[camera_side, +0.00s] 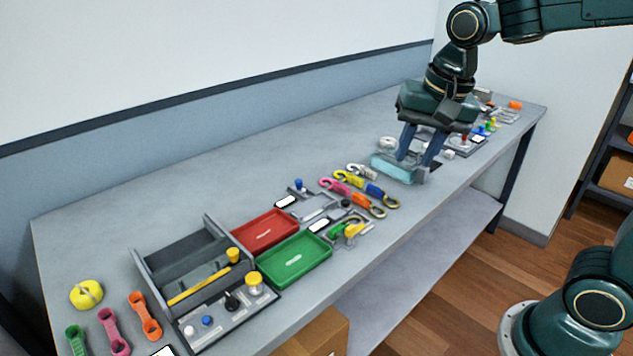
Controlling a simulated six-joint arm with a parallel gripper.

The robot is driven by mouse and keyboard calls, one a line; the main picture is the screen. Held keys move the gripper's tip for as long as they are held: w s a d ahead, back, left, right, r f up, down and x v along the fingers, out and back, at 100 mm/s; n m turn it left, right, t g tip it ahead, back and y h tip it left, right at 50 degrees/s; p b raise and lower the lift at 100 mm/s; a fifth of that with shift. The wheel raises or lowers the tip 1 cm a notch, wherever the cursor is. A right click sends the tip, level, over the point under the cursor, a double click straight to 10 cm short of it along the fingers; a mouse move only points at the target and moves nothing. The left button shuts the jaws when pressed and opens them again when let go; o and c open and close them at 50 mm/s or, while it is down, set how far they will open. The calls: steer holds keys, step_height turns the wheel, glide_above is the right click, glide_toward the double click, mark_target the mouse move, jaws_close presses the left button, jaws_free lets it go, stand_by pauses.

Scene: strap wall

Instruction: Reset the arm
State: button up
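My gripper (414,160) hangs from the arm at the far right part of the bench, pointing down. Its two blue-grey fingers are spread apart, with a visible gap between them. The fingertips are low, close to a pale teal, see-through block or tray (392,168) on the bench. I cannot tell whether they touch it. I see nothing clearly clamped between the fingers. The gripper body hides part of the bench behind it.
The long grey bench (130,205) carries a grey divided caddy (140,268), a red tray (262,232), a green tray (295,262), and several coloured straps and hooks (360,198). Small parts stand right of the gripper. The bench's back strip is mostly clear. A shelf (610,190) stands at right.

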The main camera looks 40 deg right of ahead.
steer(key=s+n+t, duration=0.2)
steer(key=s+n, duration=0.7)
steer(key=s, duration=0.4)
steer(key=shift+d+t, duration=0.25)
steer(key=shift+t, duration=0.15)
